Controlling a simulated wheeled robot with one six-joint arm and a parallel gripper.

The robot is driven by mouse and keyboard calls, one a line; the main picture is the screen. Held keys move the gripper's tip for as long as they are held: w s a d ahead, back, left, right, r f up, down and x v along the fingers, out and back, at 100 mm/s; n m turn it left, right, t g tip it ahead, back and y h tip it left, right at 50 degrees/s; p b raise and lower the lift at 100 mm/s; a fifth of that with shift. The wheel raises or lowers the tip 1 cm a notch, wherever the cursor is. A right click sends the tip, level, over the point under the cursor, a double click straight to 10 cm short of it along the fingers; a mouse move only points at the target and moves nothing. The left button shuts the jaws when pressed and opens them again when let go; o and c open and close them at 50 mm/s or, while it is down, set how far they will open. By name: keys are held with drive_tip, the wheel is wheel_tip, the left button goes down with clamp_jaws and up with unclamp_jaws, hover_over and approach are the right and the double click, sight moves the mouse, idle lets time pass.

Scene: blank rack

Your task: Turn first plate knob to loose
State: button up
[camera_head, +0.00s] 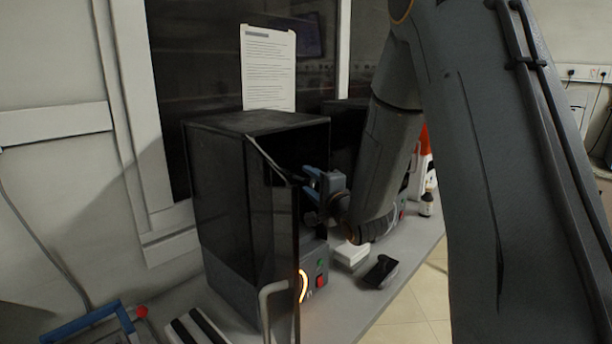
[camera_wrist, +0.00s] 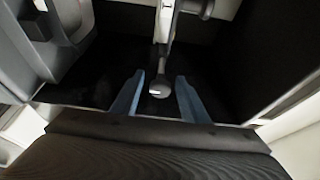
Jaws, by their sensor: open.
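My gripper (camera_head: 314,186) reaches from the right into the open front of a dark cabinet (camera_head: 222,185) in the head view. In the wrist view my gripper (camera_wrist: 159,82) has its two blue fingers apart. A small rounded grey knob (camera_wrist: 159,89) on the end of a light metal bar shows between the fingertips, with a visible gap on each side. It looks like the plate knob, but I cannot tell its turned position. In the head view the knob is hidden by the cabinet and my gripper.
The cabinet's clear door (camera_head: 285,240) stands open, its handle (camera_head: 266,305) at the front. A lit orange ring and a red switch (camera_head: 320,281) are on the base. A white box (camera_head: 351,253) and a black object (camera_head: 380,271) lie on the bench to the right.

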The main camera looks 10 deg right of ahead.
drive_tip(key=x, duration=0.3)
drive_tip(key=shift+w+p, duration=0.1)
drive_tip(key=shift+p, duration=0.25)
drive_tip(key=c, duration=1)
